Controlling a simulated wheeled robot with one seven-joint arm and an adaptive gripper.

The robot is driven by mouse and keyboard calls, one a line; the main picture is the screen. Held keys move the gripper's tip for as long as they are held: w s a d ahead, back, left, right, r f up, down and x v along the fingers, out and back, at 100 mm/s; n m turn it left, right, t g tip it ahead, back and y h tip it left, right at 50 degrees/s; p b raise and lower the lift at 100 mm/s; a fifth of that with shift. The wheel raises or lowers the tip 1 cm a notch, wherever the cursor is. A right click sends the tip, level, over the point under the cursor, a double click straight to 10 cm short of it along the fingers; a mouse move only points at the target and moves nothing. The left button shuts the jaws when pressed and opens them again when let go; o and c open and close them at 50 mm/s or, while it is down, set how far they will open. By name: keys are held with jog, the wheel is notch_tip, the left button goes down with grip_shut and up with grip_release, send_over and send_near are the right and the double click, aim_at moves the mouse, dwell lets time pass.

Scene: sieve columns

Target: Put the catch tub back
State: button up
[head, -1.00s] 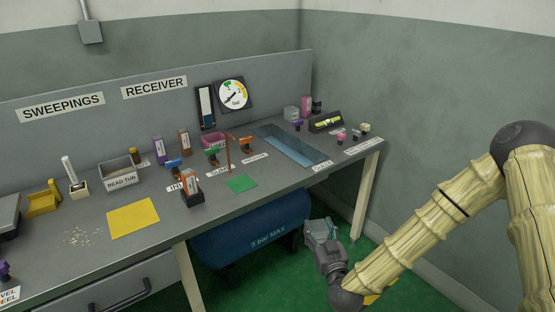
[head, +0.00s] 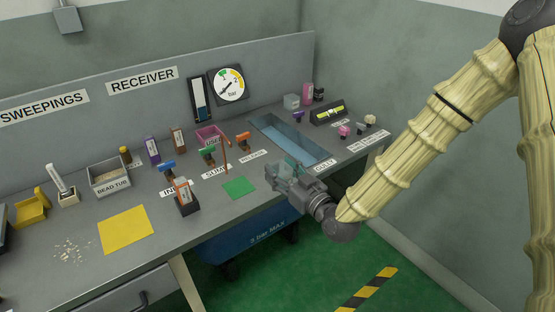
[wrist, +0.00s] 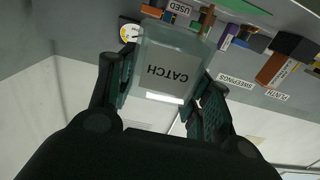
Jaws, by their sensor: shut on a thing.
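My gripper (head: 285,178) is shut on the catch tub. In the head view my gripper hovers around the bench's front edge, right of the green square (head: 239,187); the tub is mostly hidden there among the fingers. The blue glassy recess (head: 272,128) in the bench top lies behind my gripper.
Small coloured valves, including a green one (head: 208,152), stand left of the recess, with a thin brown post (head: 225,158). A level block (head: 328,112) stands at right. Blue tank (head: 250,240) below.

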jog(key=w, duration=0.8)
jog(key=w+a+f+b, duration=0.1)
jog(key=w, duration=0.3)
jog(key=shift+f, duration=0.1)
jog(key=shift+f+b, duration=0.45)
jog(key=shift+f, duration=1.3)
jog(key=shift+f, duration=0.15)
jog(key=o, duration=1.1)
jog(key=shift+r, duration=0.2)
jog(key=p+v, duration=0.1)
jog(key=v, duration=1.1)
